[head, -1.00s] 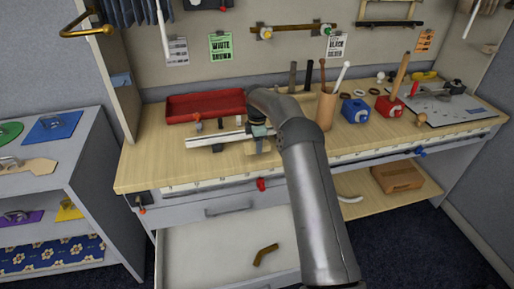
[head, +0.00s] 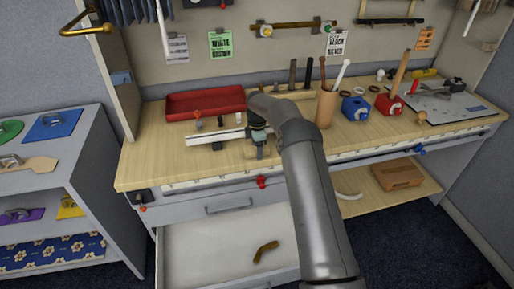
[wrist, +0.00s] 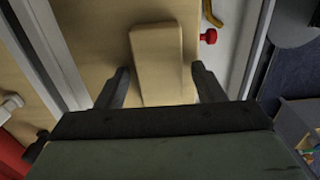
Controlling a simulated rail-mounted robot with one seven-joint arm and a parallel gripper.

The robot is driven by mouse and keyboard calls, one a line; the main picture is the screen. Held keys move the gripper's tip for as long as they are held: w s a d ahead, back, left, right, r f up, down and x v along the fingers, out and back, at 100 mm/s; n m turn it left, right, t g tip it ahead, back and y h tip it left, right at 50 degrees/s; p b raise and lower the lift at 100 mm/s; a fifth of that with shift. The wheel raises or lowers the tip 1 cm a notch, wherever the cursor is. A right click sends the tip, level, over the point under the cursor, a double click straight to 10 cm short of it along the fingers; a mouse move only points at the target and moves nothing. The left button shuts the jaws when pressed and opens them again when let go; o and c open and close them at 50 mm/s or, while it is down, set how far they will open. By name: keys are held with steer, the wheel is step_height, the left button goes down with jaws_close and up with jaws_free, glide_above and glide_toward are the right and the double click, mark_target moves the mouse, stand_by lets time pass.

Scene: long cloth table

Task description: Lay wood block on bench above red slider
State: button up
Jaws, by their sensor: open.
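The wood block (wrist: 158,62) lies flat on the bench top, long side pointing away from the wrist camera. My gripper (wrist: 162,85) is open, with one finger on each side of the block's near end and visible gaps beside it. The red slider (wrist: 209,36) shows just right of the block, at the bench's front edge. In the head view the red slider (head: 262,182) is on the front rail, below my gripper (head: 258,150). The block is mostly hidden there behind my gripper.
A pale metal bar (head: 215,138) lies left of my gripper, with a red tray (head: 205,104) behind it. A wooden cup (head: 327,107) with sticks and a blue block (head: 355,109) stand to the right. An open drawer (head: 215,250) is below.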

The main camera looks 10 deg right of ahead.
steer(key=s+a+r+m+b, duration=0.15)
steer(key=s+r, duration=0.25)
steer(key=r, duration=0.6)
steer(key=s+a+r+m+b, duration=0.1)
steer(key=s+r+m, duration=0.15)
steer(key=r, duration=0.65)
steer(key=s+r+m, duration=0.2)
steer(key=s+m, duration=0.1)
steer(key=s, duration=0.5)
steer(key=s+r+m, duration=0.2)
steer(key=s+r, duration=0.1)
steer(key=s, duration=0.4)
steer(key=s+f+m, duration=0.2)
steer(key=s+m, duration=0.1)
steer(key=s, duration=0.6)
steer(key=s+d+f+m, duration=0.1)
steer(key=s+f+m, duration=0.1)
steer(key=s, duration=0.7)
steer(key=s+d+f+m, duration=0.1)
steer(key=s+f+m, duration=0.2)
steer(key=s, duration=0.6)
steer(key=shift+s+d+m+t, duration=0.2)
steer(key=shift+m+t, duration=0.2)
steer(key=shift+m, duration=0.5)
